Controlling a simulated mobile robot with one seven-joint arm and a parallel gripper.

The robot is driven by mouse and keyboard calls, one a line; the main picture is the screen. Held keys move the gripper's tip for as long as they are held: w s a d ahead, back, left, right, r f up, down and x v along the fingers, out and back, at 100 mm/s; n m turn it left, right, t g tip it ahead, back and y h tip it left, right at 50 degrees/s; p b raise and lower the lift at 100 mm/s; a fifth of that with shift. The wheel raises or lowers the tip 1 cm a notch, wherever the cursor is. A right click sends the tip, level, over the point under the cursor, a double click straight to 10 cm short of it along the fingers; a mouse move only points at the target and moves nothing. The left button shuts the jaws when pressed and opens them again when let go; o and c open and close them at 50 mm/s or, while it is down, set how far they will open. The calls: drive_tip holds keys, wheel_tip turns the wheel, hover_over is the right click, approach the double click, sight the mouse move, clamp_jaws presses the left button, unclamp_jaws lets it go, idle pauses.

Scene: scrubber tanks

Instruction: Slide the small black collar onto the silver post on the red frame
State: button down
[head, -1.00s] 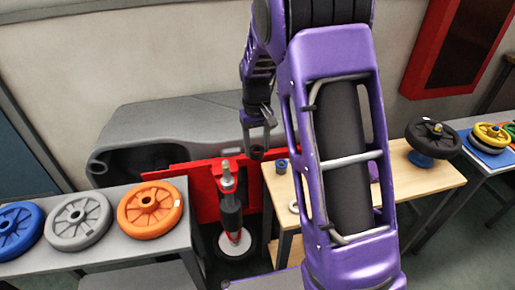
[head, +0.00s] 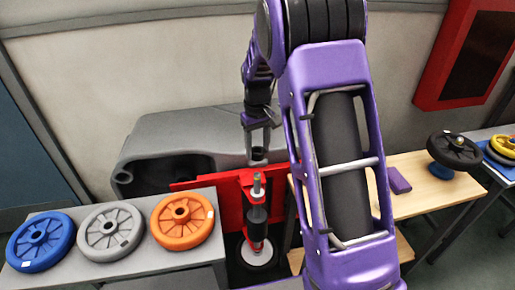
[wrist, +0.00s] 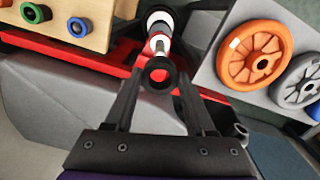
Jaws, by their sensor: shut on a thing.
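My gripper (head: 258,150) is shut on the small black collar (wrist: 159,73), held between its fingertips in the wrist view. In the head view the gripper points down above the silver post (head: 258,186), which stands upright on the red frame (head: 228,188). A gap shows between fingertips and post top. In the wrist view the silver post (wrist: 157,44) appears just beyond the collar's far rim, not clearly centred in its hole. The red frame (wrist: 100,62) runs across behind. The collar is small and hard to make out in the head view.
An orange wheel (head: 182,221), grey wheel (head: 111,231) and blue wheel (head: 41,241) lie on the grey table at left. The wooden table (head: 410,207) at right bears a purple block (head: 398,180) and a black wheel (head: 455,150). A grey tank (head: 190,135) stands behind.

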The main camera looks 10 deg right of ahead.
drive_tip(key=b, duration=0.3)
hover_over(257, 173)
drive_tip(key=shift+f, duration=2.2)
drive_tip(key=shift+f+b, duration=0.5)
drive_tip(key=shift+f, duration=0.2)
drive_tip(key=shift+f, duration=0.1)
drive_tip(key=shift+f, duration=0.2)
drive_tip(key=shift+f, duration=0.25)
drive_tip(key=shift+f+b, duration=0.45)
drive_tip(key=shift+f, duration=0.1)
drive_tip(key=shift+f+b, duration=0.55)
drive_tip(key=shift+f, duration=0.25)
drive_tip(key=shift+f, duration=0.95)
idle(1.9)
